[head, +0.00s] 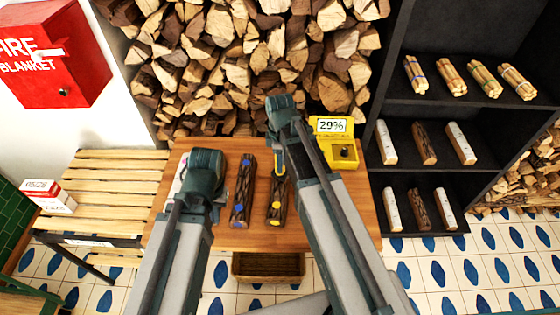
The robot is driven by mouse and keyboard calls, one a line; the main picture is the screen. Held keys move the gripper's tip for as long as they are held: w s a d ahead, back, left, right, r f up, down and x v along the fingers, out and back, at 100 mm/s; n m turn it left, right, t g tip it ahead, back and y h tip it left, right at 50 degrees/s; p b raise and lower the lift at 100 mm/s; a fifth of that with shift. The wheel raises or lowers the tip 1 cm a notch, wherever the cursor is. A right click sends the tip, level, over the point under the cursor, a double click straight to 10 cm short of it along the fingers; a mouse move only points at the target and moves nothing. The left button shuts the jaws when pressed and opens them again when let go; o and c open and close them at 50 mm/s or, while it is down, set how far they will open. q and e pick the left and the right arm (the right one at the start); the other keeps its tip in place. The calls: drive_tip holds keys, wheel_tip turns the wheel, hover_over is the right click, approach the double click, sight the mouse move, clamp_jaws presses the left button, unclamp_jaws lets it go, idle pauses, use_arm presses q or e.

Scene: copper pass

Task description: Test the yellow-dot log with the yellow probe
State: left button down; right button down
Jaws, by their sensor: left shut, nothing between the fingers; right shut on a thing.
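The yellow-dot log (276,205) lies on the wooden table, its bark side up with yellow dots showing. My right gripper (279,150) is over its far end, shut on the yellow probe (281,169). The probe is partly hidden by my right arm; it meets the log's far part in the picture, but I cannot see its tip clearly. The yellow meter (344,150) stands at the table's back right, its display (332,126) reading 29%. My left gripper (205,175) is shut and empty, left of the logs, its fingers mostly hidden by its own wrist.
A blue-dot log (243,190) lies left of the yellow-dot log on the table (330,215). A pale item (182,172) is partly hidden by my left wrist. A wicker basket (268,267) is below the front edge. A slatted bench (110,180) and dark shelves (440,100) flank the table.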

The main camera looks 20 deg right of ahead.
drive_tip(key=shift+r+p, duration=2.2)
drive_tip(key=shift+r, duration=0.3)
drive_tip(key=shift+f, duration=0.1)
